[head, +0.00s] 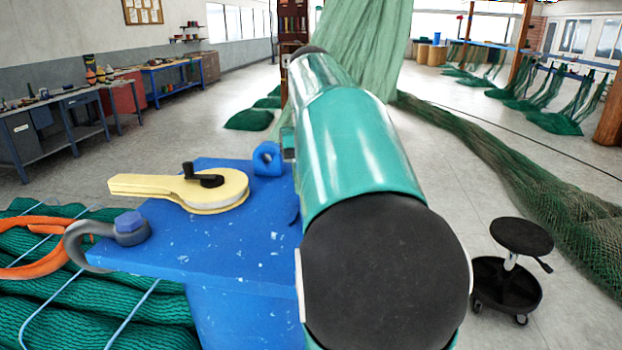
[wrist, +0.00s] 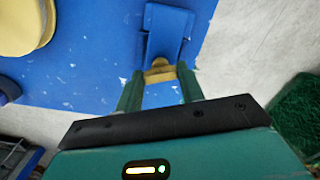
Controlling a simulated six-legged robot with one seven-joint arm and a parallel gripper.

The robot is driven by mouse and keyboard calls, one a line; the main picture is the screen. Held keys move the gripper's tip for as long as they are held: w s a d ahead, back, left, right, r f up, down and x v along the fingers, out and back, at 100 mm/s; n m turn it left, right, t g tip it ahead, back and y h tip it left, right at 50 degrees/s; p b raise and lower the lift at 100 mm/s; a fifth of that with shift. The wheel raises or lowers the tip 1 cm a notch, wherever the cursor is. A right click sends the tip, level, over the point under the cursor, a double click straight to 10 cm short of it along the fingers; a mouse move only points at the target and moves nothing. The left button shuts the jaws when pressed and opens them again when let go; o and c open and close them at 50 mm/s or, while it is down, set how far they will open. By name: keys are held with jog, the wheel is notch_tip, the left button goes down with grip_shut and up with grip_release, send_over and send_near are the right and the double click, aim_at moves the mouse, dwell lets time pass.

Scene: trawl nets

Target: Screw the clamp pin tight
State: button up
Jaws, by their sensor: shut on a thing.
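In the wrist view, my gripper (wrist: 159,80) has its two green fingers on either side of a small brass-yellow pin head (wrist: 158,72). The fingers are shut on the clamp pin. The pin sits at the near end of a blue clamp block (wrist: 168,28) on the blue plate (wrist: 95,60). How far the pin is screwed in cannot be told. In the head view, my arm hides the gripper, the pin and most of the clamp. The blue plate shows there too (head: 225,265).
A cream-yellow lever piece with a black crank (head: 190,188) lies on the plate, beside a blue lug (head: 267,160). A grey shackle with a blue bolt (head: 125,230) is at the plate's left edge. Green netting (head: 110,315) lies below. A black stool (head: 515,245) stands right.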

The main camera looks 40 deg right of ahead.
jog(key=shift+r, duration=0.15)
jog(key=o, duration=1)
notch_tip(320, 180, up, 12)
dwell(0.3)
